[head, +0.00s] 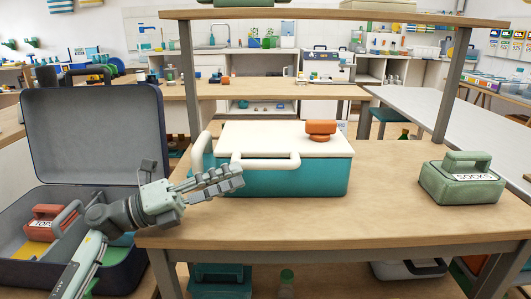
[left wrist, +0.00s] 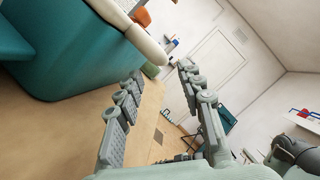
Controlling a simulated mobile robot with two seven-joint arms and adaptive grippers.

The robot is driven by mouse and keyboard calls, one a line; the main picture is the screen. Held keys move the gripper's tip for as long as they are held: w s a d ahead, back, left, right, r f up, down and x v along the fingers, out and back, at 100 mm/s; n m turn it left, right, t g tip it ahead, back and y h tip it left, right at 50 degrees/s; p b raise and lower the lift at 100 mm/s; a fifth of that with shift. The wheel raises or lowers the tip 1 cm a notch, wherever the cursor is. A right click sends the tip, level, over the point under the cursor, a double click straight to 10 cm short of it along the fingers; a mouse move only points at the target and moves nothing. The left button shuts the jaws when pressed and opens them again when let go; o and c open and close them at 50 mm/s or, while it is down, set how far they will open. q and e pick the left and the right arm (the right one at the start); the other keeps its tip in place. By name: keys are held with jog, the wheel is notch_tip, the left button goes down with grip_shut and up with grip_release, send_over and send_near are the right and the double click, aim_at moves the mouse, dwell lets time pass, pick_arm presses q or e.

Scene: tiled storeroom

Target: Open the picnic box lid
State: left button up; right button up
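The picnic box (head: 300,178) stands on the wooden table, with a teal body, a cream lid (head: 270,136) that lies shut on it and an orange latch (head: 320,129) on top. A white handle (head: 265,160) runs along its front left, and part of it shows in the left wrist view (left wrist: 130,30). My left gripper (head: 238,176) is in front of the box's left side, just below the handle. In the left wrist view its fingers (left wrist: 160,73) are spread with nothing between them. My right gripper is not in view.
A green case marked SOCKS (head: 462,187) stands on the table's right. An open dark suitcase (head: 92,130) with a red case marked TOPS (head: 47,222) is at the left. A shelf on posts (head: 340,15) spans above the table. The table (head: 385,215) is clear between box and green case.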

aim_at(265, 165)
pick_arm(q)
jog(key=shift+w+d+r, duration=0.15)
jog(key=shift+d+r, duration=0.05)
jog(key=shift+d, duration=0.1)
jog(key=x, duration=0.3)
jog(key=p+x, duration=0.1)
jog(key=x, duration=0.2)
jog(key=shift+s, duration=0.2)
jog(key=shift+w+d+r, duration=0.1)
jog(key=shift+w+d, duration=0.1)
jog(key=shift+d, duration=0.3)
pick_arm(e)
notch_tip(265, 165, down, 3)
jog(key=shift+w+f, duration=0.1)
pick_arm(q)
jog(key=shift+c, duration=0.2)
grip_shut()
